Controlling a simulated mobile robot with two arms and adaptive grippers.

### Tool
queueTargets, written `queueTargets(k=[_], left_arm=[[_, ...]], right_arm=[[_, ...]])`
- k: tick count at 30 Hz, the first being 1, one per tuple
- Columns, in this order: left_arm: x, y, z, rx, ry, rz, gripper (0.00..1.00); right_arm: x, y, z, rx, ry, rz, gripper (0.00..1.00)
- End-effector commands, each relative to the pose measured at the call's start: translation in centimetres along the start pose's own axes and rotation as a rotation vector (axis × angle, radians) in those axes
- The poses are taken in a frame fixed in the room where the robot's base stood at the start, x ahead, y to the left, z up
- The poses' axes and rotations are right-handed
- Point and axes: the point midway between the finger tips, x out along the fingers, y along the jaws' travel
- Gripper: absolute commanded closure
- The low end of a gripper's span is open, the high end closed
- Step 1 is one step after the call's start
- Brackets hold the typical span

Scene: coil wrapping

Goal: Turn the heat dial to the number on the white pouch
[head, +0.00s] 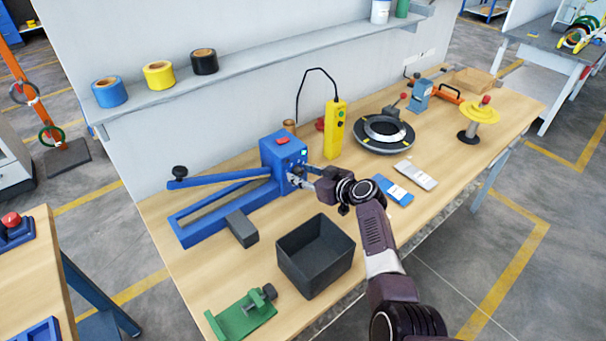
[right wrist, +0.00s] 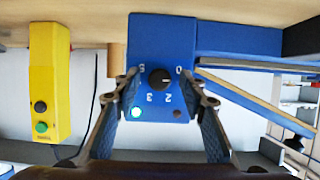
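The heat dial (right wrist: 159,78) is a small black knob on the front of a blue sealer box (head: 284,150), with white numbers around it. In the right wrist view the numbers show upside down; where the knob points is unclear. My right gripper (head: 306,179) is at the box's front. In the right wrist view its two fingers (right wrist: 161,84) stand apart on either side of the dial, with gaps to the knob. The white pouch (head: 416,174) lies flat on the bench, right of my right arm; its number is too small to read. My left gripper is out of view.
A blue pouch (head: 393,191) lies beside the white one. A yellow button box (head: 335,128) stands right of the sealer. A black bin (head: 315,258) and a green clamp (head: 242,317) are at the front. A black ring coil (head: 384,135) lies further back.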

Motion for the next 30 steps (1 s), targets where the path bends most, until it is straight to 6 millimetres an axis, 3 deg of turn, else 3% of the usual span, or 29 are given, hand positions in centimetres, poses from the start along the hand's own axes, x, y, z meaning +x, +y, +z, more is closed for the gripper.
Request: queueTargets(k=[1,10,20,30], left_arm=[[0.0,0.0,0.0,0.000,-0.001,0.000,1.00],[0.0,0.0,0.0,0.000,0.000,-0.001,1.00],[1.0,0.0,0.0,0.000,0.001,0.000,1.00],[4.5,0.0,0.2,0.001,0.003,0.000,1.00]], right_arm=[[0.0,0.0,0.0,0.000,0.000,0.000,0.69],[0.0,0.0,0.0,0.000,-0.001,0.000,1.00],[0.1,0.0,0.3,0.049,0.000,-0.022,1.00],[0.2,0.2,0.7,0.259,-0.002,-0.109,1.00]])
